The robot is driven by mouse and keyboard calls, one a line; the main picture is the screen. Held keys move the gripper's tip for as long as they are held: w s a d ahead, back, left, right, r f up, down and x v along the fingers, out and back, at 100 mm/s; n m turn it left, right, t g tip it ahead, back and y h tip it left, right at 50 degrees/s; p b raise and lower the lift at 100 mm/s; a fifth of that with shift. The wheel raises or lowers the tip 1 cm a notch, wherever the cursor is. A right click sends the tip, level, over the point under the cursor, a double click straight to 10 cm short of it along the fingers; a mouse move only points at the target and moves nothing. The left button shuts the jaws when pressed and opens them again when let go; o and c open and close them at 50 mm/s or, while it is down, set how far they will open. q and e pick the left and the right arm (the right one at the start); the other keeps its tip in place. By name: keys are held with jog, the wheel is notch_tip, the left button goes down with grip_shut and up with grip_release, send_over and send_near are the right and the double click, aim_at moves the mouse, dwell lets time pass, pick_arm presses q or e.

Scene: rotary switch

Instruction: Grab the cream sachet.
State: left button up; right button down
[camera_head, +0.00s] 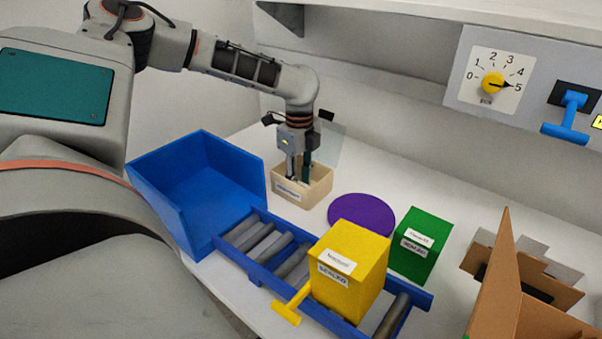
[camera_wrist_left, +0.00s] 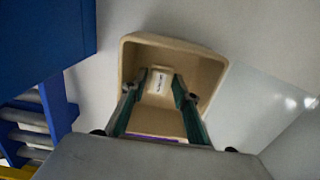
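A cream open-topped box (camera_head: 318,188) with a white label stands on the table; it also shows in the left wrist view (camera_wrist_left: 210,68). Inside it a small cream sachet (camera_wrist_left: 158,82) with a white printed label lies near the far wall in the wrist view. My left gripper (camera_head: 298,176) points down into the box. In the wrist view its two fingers (camera_wrist_left: 155,93) are spread, one on each side of the sachet, with a gap visible. The sachet is hidden in the head view. My right gripper is not in view.
A blue bin (camera_head: 195,185) stands left of the box. A roller conveyor (camera_head: 262,240) carries a yellow box (camera_head: 350,270) in front. A purple disc (camera_head: 361,214) and a green box (camera_head: 422,245) are to the right. A panel with a yellow rotary switch (camera_head: 493,83) is behind.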

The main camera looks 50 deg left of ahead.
pick_arm(q)
jog(key=c, duration=0.4)
jog(key=shift+r, duration=0.15)
